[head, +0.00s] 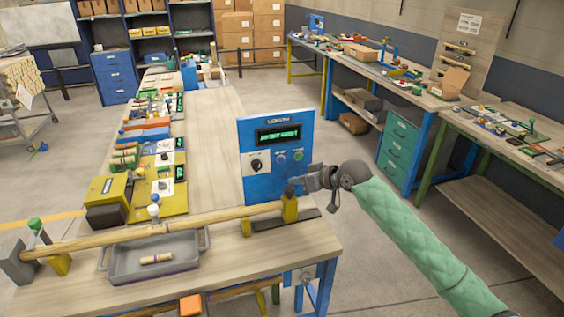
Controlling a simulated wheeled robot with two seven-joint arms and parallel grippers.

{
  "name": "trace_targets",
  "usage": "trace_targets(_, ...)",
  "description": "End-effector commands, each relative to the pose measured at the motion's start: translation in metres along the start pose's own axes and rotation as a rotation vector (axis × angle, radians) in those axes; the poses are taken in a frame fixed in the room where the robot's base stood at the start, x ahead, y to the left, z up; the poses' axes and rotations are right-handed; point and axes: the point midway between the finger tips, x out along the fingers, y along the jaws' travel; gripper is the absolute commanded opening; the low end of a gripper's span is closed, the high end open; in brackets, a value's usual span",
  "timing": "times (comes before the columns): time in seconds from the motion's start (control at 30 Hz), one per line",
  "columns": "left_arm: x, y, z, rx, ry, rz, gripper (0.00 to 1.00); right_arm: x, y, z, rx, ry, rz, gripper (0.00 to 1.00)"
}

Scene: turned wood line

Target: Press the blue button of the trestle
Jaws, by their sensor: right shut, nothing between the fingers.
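A blue control panel (262,187) stands upright on the wooden bench, with a green-lit display (279,135). Below the display are a black knob (256,165) on a white plate, a small blue button (281,159) and a small green button (298,155). My right gripper (293,187) is shut and empty, its tips pointing left. In the picture it overlaps the panel's lower right corner, below the two buttons and apart from the blue one. I cannot tell its depth distance to the panel. My left gripper is not in view.
A long wooden rod (125,234) lies across the bench's near end on yellow supports. A grey tray (182,258) holding a short turned piece (156,258) sits under it. Yellow and blue devices line the bench's left side.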

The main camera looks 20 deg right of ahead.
Motion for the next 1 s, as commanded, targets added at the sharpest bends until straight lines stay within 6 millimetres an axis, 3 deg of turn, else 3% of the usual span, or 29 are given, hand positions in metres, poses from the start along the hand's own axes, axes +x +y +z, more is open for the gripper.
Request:
trace_targets(0.53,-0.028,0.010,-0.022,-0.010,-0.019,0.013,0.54,0.042,0.030,-0.031,0.001,0.001,0.000,0.00)
trace_targets(1.0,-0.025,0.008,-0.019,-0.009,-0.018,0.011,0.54,0.059,0.042,-0.043,0.000,0.000,-0.001,0.00)
